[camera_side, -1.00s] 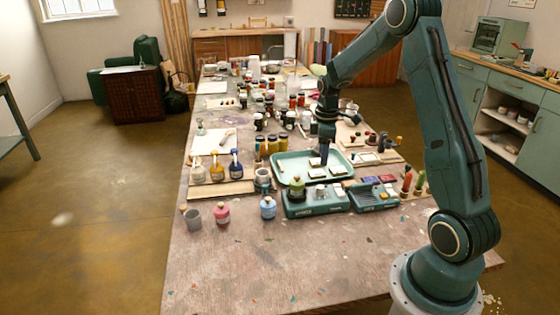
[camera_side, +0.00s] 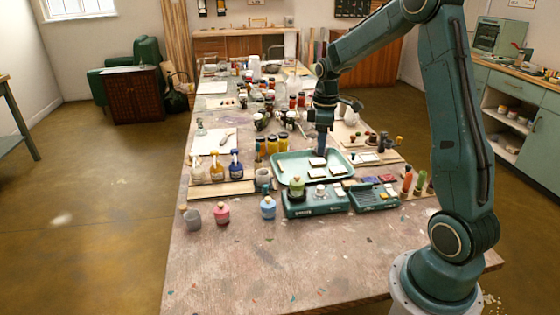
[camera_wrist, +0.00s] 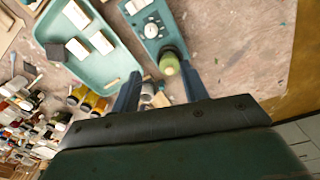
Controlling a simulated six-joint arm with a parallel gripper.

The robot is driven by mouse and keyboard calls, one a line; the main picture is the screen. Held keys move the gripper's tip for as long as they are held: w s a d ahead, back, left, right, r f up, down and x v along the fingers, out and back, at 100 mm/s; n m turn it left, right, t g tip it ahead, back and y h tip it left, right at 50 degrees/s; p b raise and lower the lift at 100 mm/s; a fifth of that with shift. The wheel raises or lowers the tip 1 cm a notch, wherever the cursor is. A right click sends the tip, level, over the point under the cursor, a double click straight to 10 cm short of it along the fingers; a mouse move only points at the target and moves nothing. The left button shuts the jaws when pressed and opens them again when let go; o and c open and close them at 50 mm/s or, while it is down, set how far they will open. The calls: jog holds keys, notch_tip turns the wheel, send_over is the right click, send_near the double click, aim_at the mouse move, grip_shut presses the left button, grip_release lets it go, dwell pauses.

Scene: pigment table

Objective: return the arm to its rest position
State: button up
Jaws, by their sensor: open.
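My gripper (camera_side: 321,145) is above the back part of the green tray (camera_side: 284,180) in the side view, pointing down. In the wrist view my gripper (camera_wrist: 163,88) shows two blue fingers spread apart with nothing held between them. The tray (camera_wrist: 97,72) lies at the upper left there and holds several pale blocks (camera_side: 317,173). One dark block (camera_wrist: 78,49) also shows in the wrist view. My arm reaches over the table from its right side.
A teal scale (camera_side: 314,204) carrying a green bottle (camera_side: 297,187) stands in front of the tray, beside a second teal device (camera_side: 374,198). Jars and bottles crowd the table's far part. The table's front (camera_side: 270,270) is bare.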

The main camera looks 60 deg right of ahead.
jog(key=s+a+r+m+t, duration=0.1)
jog(key=s+a+r, duration=0.2)
jog(key=a+r, duration=0.5)
jog(key=s+a+r+m+t, duration=0.2)
jog(key=s+a, duration=0.5)
jog(key=s, duration=0.1)
jog(key=s+a+r+m+t, duration=0.2)
jog(key=s+a+r, duration=0.1)
jog(key=s+a, duration=0.5)
jog(key=shift+s+m, duration=0.3)
jog(key=shift+s, duration=0.05)
